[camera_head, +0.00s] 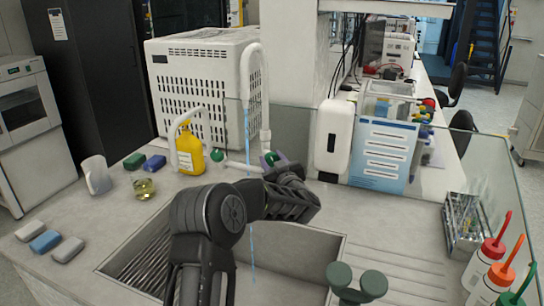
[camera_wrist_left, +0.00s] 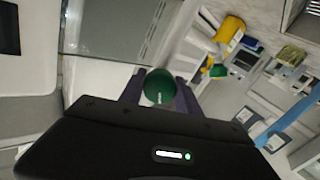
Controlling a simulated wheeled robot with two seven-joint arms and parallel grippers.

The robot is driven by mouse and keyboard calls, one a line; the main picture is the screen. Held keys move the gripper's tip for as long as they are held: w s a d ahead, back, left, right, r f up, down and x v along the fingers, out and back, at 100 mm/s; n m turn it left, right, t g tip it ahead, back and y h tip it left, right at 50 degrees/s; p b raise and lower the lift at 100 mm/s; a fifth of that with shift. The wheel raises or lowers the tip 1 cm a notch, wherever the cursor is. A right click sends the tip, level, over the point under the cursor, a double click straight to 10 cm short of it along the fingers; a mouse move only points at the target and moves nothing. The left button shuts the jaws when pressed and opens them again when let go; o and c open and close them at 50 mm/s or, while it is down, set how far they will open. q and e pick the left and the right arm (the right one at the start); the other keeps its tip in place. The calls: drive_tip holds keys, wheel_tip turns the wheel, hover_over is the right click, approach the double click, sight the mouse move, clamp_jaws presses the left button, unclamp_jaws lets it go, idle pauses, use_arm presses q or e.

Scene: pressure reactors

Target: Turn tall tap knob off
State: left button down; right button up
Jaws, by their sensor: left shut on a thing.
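The tall tap (camera_head: 253,62) is a white arched pipe behind the sink, with a thin blue water stream (camera_head: 247,135) falling from its spout into the sink (camera_head: 290,258). The stream also shows in the left wrist view (camera_wrist_left: 297,128). The tall tap's round green knob (camera_wrist_left: 159,86) sits between the fingers of my left gripper (camera_wrist_left: 160,92), which is shut on it. In the head view my left gripper (camera_head: 274,161) is at the tap's base, and the knob is mostly hidden there. My right gripper is not in view.
A shorter white tap (camera_head: 173,150) with a green knob (camera_head: 217,155) and a yellow bottle (camera_head: 187,150) stand left of the tall tap. A white dispenser (camera_head: 333,140) is to the right. A green two-headed fixture (camera_head: 355,286) stands at the front. Several wash bottles (camera_head: 485,260) stand at right.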

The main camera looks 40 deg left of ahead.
use_arm(q)
drive_tip(key=shift+m+p, duration=1.15)
drive_tip(key=shift+m, duration=1.05)
drive_tip(key=c, duration=0.9)
unclamp_jaws()
drive_tip(key=shift+o, duration=0.2)
drive_tip(key=shift+d, duration=0.1)
drive_tip(key=shift+s+d+f, duration=0.1)
drive_tip(key=shift+s+d, duration=0.1)
drive_tip(key=shift+d, duration=0.1)
drive_tip(key=b+v, duration=0.2)
drive_tip(key=v, duration=0.5)
